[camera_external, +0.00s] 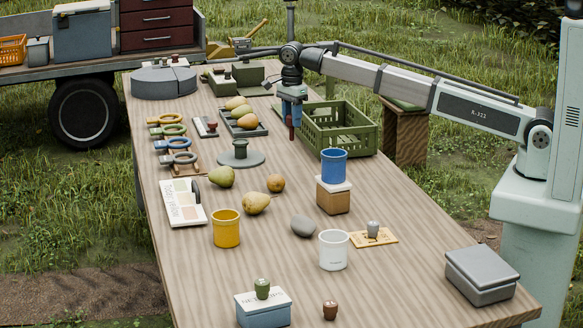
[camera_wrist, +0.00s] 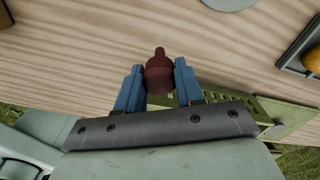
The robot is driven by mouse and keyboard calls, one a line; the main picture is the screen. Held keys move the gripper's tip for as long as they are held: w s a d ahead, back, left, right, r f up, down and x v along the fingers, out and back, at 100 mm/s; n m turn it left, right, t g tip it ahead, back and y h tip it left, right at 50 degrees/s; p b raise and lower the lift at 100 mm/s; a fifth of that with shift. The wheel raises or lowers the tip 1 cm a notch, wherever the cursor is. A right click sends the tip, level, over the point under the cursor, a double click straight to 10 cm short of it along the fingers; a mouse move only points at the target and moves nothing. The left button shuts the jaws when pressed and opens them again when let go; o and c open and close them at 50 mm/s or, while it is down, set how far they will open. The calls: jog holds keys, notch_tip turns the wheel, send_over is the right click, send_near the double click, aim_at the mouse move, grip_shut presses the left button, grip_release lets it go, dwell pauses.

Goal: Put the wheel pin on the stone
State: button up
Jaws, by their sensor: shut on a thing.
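My gripper (camera_external: 291,110) hangs over the far part of the table, at the left end of the green crate. It is shut on a dark red pin (camera_external: 291,130), which I take to be the wheel pin. In the wrist view, the pin (camera_wrist: 158,75) sits between the two blue fingers of my gripper (camera_wrist: 158,82), its narrow tip poking out. The pin is upright and appears to be above the table. The stone (camera_external: 303,226) is grey, smooth and rounded. It lies bare on the nearer table, well away from my gripper, and is not in the wrist view.
The green crate (camera_external: 345,145) stands just right of my gripper. A blue cup (camera_external: 334,166) on a box, a white mug (camera_external: 333,251) and a yellow cup (camera_external: 226,229) surround the stone. Pears (camera_external: 256,203) lie left of it.

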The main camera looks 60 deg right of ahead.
jog(key=shift+r, duration=0.9)
jog(key=shift+a, duration=0.1)
jog(key=s+a+r+n, duration=0.1)
jog(key=s+a, duration=0.3)
jog(key=a, duration=0.5)
jog(key=s+a+r+n, duration=0.1)
jog(key=s+a+n, duration=0.15)
jog(key=a, duration=0.65)
jog(key=s+a+r+n, duration=0.1)
jog(key=s+a, duration=0.3)
jog(key=a, duration=0.5)
jog(key=s+a+r+n, duration=0.2)
jog(key=s+a+n, duration=0.1)
jog(key=s+a, duration=1.05)
jog(key=shift+m, duration=0.25)
jog(key=shift+s+d+f, duration=0.2)
jog(key=shift+s+f, duration=0.05)
jog(key=shift+f, duration=1.45)
jog(key=shift+s+d+f, duration=0.15)
jog(key=shift+s+f, duration=0.05)
jog(key=shift+f, duration=1.45)
jog(key=shift+s+d+f, duration=0.2)
jog(key=shift+s+f, duration=0.05)
jog(key=shift+f, duration=1.45)
